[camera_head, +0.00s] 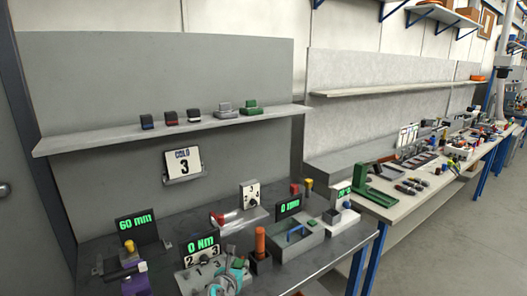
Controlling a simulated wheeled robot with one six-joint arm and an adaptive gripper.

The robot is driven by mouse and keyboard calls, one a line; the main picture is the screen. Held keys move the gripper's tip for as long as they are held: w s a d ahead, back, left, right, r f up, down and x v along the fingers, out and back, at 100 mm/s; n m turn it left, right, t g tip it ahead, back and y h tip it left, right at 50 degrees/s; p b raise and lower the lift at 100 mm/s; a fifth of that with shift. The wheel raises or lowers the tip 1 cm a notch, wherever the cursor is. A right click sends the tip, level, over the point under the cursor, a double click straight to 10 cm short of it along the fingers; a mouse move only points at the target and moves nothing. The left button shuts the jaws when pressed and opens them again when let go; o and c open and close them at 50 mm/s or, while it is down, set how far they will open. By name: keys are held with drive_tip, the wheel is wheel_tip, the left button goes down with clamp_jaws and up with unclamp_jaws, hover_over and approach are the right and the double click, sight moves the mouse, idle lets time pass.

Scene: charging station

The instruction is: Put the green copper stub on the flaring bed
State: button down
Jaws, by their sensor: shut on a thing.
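I cannot clearly make out my gripper in the head view, nor anything held in it. A small green piece (312,223) shows at the grey tray (287,252) with a blue handle on the dark bench; I cannot tell whether it is the green copper stub. The flaring bed cannot be told for certain. A teal and grey device (237,270) at the bottom edge is partly cut off, and its parts are too small to tell. An upright orange cylinder (260,241) stands in a dark holder beside it.
The dark bench (330,250) carries displays reading 60 mm (135,224) and 0 Nm (200,245), and a purple device (136,284). A shelf (90,139) above holds several small blocks. A second bench with a green tool (362,187) stands right.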

drive_tip(key=s+d+f, duration=0.3)
drive_tip(key=s+d, duration=0.2)
drive_tip(key=d, duration=0.3)
drive_tip(key=s+d+f, duration=0.3)
drive_tip(key=s+d, duration=0.3)
drive_tip(key=d, duration=0.3)
drive_tip(key=s+d+f+m+h, duration=0.1)
drive_tip(key=s+d+f, duration=0.2)
drive_tip(key=s+d, duration=0.3)
drive_tip(key=d, duration=0.3)
drive_tip(key=shift+d, duration=0.2)
